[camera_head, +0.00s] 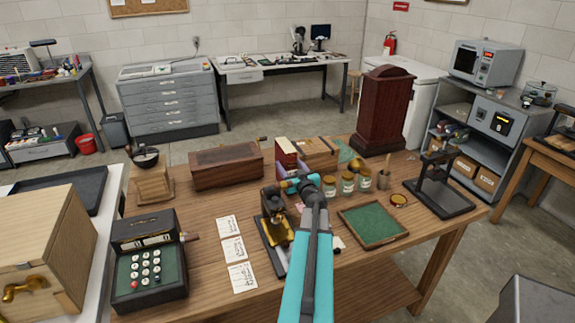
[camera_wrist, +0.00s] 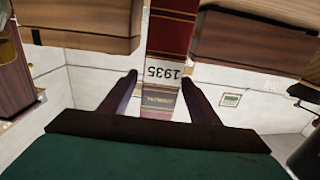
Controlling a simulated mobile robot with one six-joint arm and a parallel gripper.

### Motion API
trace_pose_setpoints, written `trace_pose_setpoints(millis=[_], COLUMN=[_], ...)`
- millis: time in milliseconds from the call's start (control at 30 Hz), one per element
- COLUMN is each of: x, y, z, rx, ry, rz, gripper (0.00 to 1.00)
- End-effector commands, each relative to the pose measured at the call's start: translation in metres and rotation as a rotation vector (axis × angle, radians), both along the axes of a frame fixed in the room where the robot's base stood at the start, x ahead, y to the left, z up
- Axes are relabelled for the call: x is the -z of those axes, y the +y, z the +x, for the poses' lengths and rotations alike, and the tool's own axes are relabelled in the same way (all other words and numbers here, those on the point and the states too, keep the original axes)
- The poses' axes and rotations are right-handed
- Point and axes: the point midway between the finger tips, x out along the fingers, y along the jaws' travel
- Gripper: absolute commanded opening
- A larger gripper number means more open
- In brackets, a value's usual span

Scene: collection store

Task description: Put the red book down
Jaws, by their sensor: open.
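The red book (camera_head: 286,158) stands upright near the back middle of the wooden table in the head view. My gripper (camera_wrist: 160,77) is open, with one finger on each side of the spine's lower part. Contact between fingers and book cannot be made out. In the head view my gripper (camera_head: 289,184) is at the book's front, and the arm hides the book's lower part.
A dark wooden box (camera_head: 226,165) stands left of the book and a lighter wooden box (camera_head: 319,153) close on its right. Several jars (camera_head: 347,182) stand front right. A brass microscope-like instrument (camera_head: 274,225) is near my arm. A green-lined tray (camera_head: 373,224) lies to the right.

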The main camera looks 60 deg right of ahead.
Motion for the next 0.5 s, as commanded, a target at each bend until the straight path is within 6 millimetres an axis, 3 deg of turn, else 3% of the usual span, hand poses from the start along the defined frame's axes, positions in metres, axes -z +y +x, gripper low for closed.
trace_pose_setpoints(millis=[500], x=[0.001], y=[0.033], z=[-0.043], rx=[0.001], ry=[0.0], rz=[0.0], gripper=[0.56])
